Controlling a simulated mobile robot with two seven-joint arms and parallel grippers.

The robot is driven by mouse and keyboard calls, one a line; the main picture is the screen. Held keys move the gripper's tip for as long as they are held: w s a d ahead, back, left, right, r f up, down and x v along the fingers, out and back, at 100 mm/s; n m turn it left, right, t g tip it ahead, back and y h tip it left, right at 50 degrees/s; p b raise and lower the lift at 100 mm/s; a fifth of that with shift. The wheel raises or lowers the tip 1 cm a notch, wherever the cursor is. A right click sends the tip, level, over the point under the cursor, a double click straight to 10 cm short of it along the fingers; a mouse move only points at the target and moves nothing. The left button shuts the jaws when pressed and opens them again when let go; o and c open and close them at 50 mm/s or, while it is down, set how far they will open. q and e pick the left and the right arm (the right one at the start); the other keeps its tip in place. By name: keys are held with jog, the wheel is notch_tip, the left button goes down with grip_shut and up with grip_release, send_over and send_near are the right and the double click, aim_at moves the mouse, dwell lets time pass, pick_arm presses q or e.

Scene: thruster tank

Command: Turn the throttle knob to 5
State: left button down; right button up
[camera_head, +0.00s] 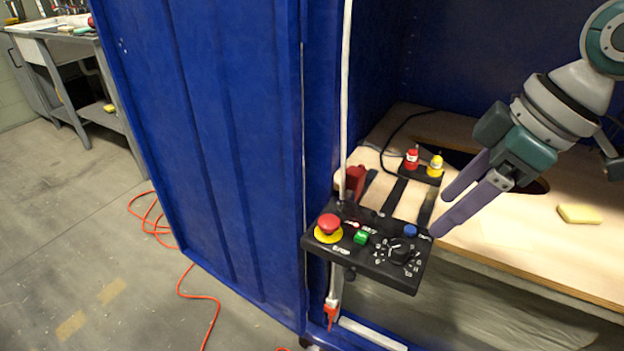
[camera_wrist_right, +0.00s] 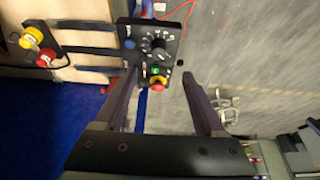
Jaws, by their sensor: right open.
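The black throttle knob (camera_head: 400,251) sits on the right part of a black control box (camera_head: 350,264), with a ring of white numbers around it. The number it points to is too small to read. The knob also shows in the right wrist view (camera_wrist_right: 158,46), beyond the fingertips. My right gripper (camera_head: 442,212) is open and empty, above and to the right of the box in the head view. Its two fingers are apart in the wrist view (camera_wrist_right: 160,78). They do not appear to touch the knob. My left gripper is not in view.
The box also carries a red emergency button (camera_head: 329,226), a green switch (camera_head: 361,238) and a blue button (camera_head: 410,230). Behind are a wooden bench top (camera_head: 520,245), red and yellow knobs (camera_head: 412,158) and a yellow sponge (camera_head: 579,214). A blue panel (camera_head: 215,130) stands left.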

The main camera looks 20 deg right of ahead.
aim_at(402, 246)
jog(key=b+x, duration=0.3)
jog(key=x, duration=0.7)
jog(key=shift+w+f, duration=0.1)
jog(key=shift+w, duration=0.05)
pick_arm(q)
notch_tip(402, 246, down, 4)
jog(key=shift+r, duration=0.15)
pick_arm(e)
jog(key=shift+c, duration=0.4)
grip_shut()
